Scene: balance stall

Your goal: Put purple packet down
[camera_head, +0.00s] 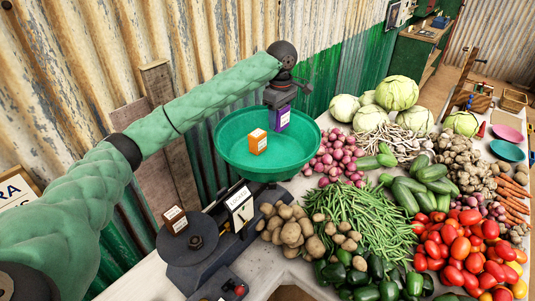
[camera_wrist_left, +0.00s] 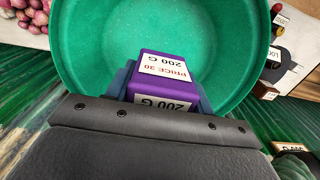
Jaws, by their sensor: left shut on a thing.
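The purple packet (camera_head: 279,119) is in my left gripper (camera_head: 281,108), over the back right part of the green pan (camera_head: 232,162) in the head view. In the left wrist view the purple packet (camera_wrist_left: 165,78) shows labels reading "PRICE 30" and "200 G", and the green pan (camera_wrist_left: 85,40) lies beyond it. I cannot tell whether the packet touches the pan. An orange packet (camera_head: 258,141) with a white label stands in the pan, left of and nearer than the purple one. My right gripper is not in view.
The pan belongs to a dark balance scale (camera_head: 205,255) with a small brown block (camera_head: 175,219) on its left plate. Potatoes (camera_head: 290,230), red onions (camera_head: 338,155) and green beans (camera_head: 365,220) crowd the right. A corrugated wall (camera_head: 215,45) stands close behind.

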